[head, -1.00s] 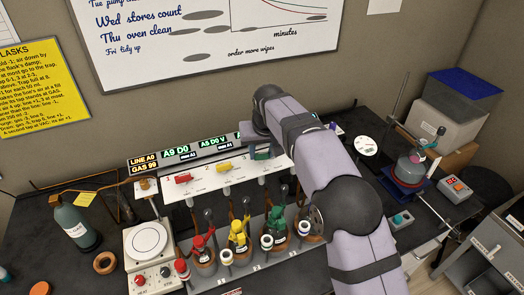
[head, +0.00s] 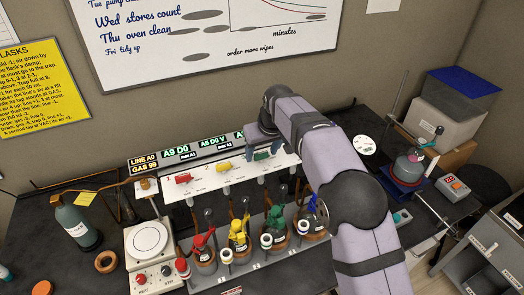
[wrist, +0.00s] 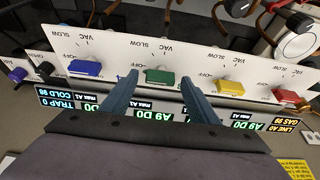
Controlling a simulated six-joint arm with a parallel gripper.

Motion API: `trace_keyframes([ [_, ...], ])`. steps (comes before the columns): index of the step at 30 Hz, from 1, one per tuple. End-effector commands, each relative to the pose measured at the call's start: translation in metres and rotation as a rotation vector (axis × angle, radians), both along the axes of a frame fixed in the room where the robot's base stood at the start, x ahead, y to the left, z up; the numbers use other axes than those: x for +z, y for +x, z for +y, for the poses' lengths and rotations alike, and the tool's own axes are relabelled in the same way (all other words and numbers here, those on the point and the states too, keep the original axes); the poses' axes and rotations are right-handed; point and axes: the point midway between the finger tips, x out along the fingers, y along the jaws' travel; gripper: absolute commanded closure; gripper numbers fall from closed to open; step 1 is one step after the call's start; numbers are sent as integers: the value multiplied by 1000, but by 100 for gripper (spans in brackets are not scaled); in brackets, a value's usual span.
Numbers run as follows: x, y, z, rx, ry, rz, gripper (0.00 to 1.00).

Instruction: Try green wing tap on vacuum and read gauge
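The green wing tap (wrist: 160,77) is on the white valve panel in the wrist view, which shows the panel upside down. My gripper (wrist: 160,80) is open, with one finger on each side of the green tap. I cannot tell whether either finger touches it. The tap's handle lies across the panel near an OFF mark; VAC and SLOW are printed beyond it. A round white dial gauge (head: 364,146) stands to the right in the head view; its needle is too small to read. The lit line display (head: 144,160) reads LINE A0 and GAS 99.
A yellow tap (wrist: 231,88) and red tap (wrist: 283,97) sit to one side of the green one, and a blue tap (wrist: 85,68) to the other. Several clamped flasks (head: 238,235) stand in front of the panel. A hotplate (head: 149,243) is at left.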

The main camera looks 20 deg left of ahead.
Motion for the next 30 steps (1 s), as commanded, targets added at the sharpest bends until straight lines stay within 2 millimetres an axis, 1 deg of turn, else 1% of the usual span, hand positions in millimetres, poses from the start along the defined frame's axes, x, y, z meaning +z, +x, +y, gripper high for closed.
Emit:
trace_keyframes([
  [5,3,0,0,0,2,-2,45],
  [8,9,-2,-2,0,2,-3,45],
  [18,50,-14,-14,0,2,-3,45],
  [21,59,-17,-17,0,1,-1,45],
  [25,66,-19,-19,0,1,-1,45],
  [30,68,-19,-20,0,0,0,45],
])
